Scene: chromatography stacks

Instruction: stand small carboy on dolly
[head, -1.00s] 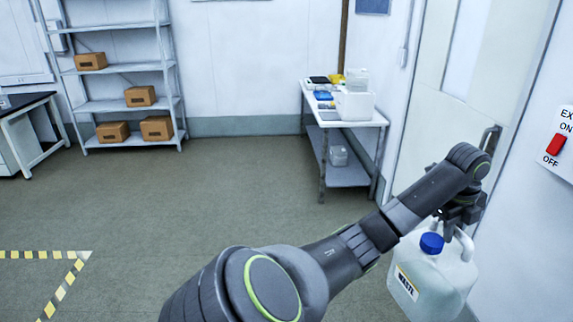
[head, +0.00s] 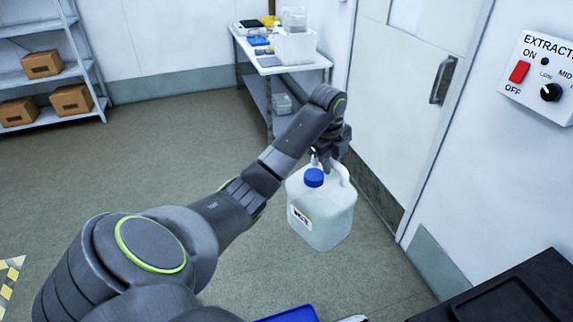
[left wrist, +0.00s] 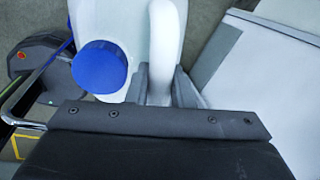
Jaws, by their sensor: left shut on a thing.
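The small carboy (head: 322,217) is a pale translucent jug with a blue cap, a white label and a loop handle. It hangs upright in the middle of the head view, clear of the floor. My left gripper (head: 328,160) is shut on its handle. In the left wrist view the fingers (left wrist: 160,88) close around the white handle, beside the blue cap (left wrist: 100,67). I cannot make out a dolly for certain; a blue flat edge (head: 290,315) shows at the bottom of the head view, mostly cut off. My right gripper is not in view.
A white table (head: 285,68) with boxes and a lower shelf stands behind the carboy. A door (head: 405,100) and an extraction switch box (head: 540,75) are at right. A black bench (head: 455,308) fills the lower right corner. Open floor (head: 150,150) lies at left.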

